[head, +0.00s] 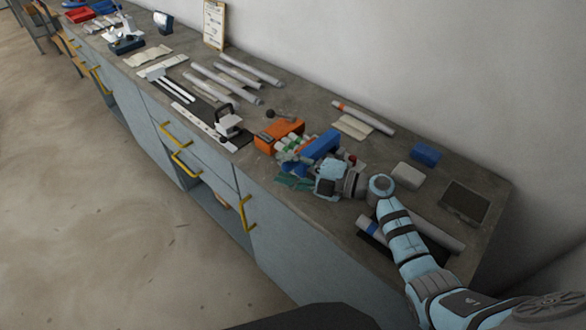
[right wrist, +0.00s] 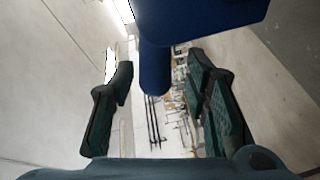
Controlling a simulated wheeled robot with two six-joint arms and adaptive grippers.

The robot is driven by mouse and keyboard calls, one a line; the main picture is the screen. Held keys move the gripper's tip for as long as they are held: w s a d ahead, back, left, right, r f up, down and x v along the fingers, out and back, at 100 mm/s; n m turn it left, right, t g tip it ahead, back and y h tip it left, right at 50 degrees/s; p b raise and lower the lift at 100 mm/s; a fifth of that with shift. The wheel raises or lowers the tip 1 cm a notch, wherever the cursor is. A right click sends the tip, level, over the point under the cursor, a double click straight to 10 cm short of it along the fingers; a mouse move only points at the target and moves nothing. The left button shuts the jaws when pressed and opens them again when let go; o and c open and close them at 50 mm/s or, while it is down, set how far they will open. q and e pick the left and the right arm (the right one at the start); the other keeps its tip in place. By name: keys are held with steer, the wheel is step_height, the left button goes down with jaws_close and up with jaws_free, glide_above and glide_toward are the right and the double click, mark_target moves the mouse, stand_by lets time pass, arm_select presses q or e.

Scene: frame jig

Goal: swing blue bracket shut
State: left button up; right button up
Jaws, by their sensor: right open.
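The blue bracket (head: 322,145) stands out from the orange jig body (head: 279,134) on the bench, angled up to the right. My right gripper (head: 296,178) is in front of it, at the bench's front edge. In the right wrist view the blue bracket (right wrist: 195,18) fills the top, and a rounded blue part of it reaches down between the fingers. The dark green fingers of my right gripper (right wrist: 163,92) are apart, with gaps on both sides of the blue part. The gripper's palm and arm hide the bracket's near side in the head view. My left gripper is not in view.
A blue block (head: 425,154), a grey block (head: 407,176) and a dark pad (head: 465,203) lie to the right. Grey tubes (head: 248,70) and a black-and-white clamp (head: 228,122) lie to the left. A wall borders the bench behind.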

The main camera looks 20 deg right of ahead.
steer(key=v, duration=1.2)
